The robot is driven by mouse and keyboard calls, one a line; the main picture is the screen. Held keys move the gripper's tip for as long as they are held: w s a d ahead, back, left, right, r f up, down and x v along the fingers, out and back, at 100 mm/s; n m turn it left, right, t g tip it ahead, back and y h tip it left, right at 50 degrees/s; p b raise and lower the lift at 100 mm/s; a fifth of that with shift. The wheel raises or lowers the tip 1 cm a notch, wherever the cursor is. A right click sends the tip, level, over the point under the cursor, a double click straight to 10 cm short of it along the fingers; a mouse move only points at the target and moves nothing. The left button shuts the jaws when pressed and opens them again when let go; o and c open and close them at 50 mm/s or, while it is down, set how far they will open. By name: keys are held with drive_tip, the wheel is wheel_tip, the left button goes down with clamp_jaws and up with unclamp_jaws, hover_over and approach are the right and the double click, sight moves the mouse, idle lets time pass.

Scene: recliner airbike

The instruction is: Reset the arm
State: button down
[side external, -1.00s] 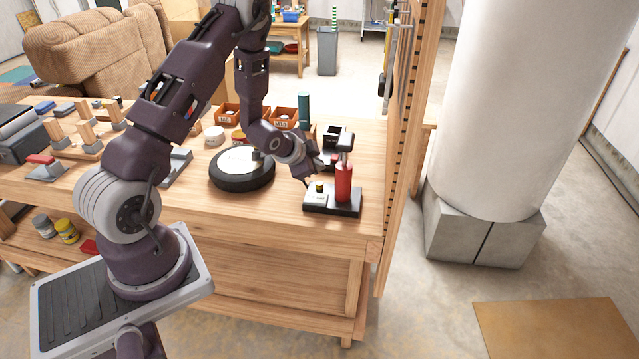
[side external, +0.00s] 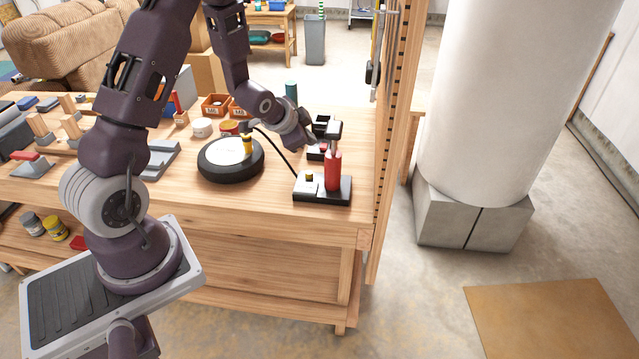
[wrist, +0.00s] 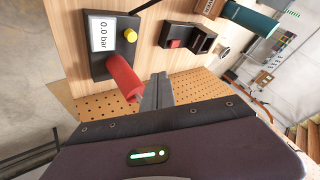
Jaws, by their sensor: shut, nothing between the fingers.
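My gripper (side external: 312,146) is shut and empty, held above the workbench (side external: 270,215) just behind the red cylinder (side external: 333,170) of a small black device. In the wrist view, the closed fingers (wrist: 158,90) sit beside the red cylinder (wrist: 122,75); whether they touch it, I cannot tell. The device's black base (side external: 318,194) has a yellow button and, in the wrist view, a display (wrist: 100,33) reading 0.0 bar. My arm reaches across the bench from the left, bent at the elbow.
A round black disc (side external: 232,172) with a pale top lies left of the device. A black box with a red button (wrist: 175,43) is close to the fingers. Small orange bins (side external: 216,105) stand behind. A wooden upright panel (side external: 388,120) bounds the bench's right end.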

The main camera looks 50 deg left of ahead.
drive_tip(key=s+d+r+n+g+h, duration=0.1)
drive_tip(key=s+d+r, duration=0.35)
drive_tip(key=r, duration=0.35)
drive_tip(key=s+d+r+n, duration=0.1)
drive_tip(key=s+d+r, duration=0.2)
drive_tip(key=d+r, duration=0.35)
drive_tip(key=s+d+r, duration=0.2)
drive_tip(key=s+d, duration=0.1)
drive_tip(key=s, duration=0.4)
drive_tip(key=s+d+r+n+g+h, duration=0.1)
drive_tip(key=s+d+r, duration=0.1)
drive_tip(key=s, duration=0.4)
drive_tip(key=s+d+r+n+h, duration=0.1)
drive_tip(key=s+d+r, duration=0.1)
drive_tip(key=s+d, duration=0.2)
drive_tip(key=s, duration=0.3)
drive_tip(key=shift+s+d, duration=0.3)
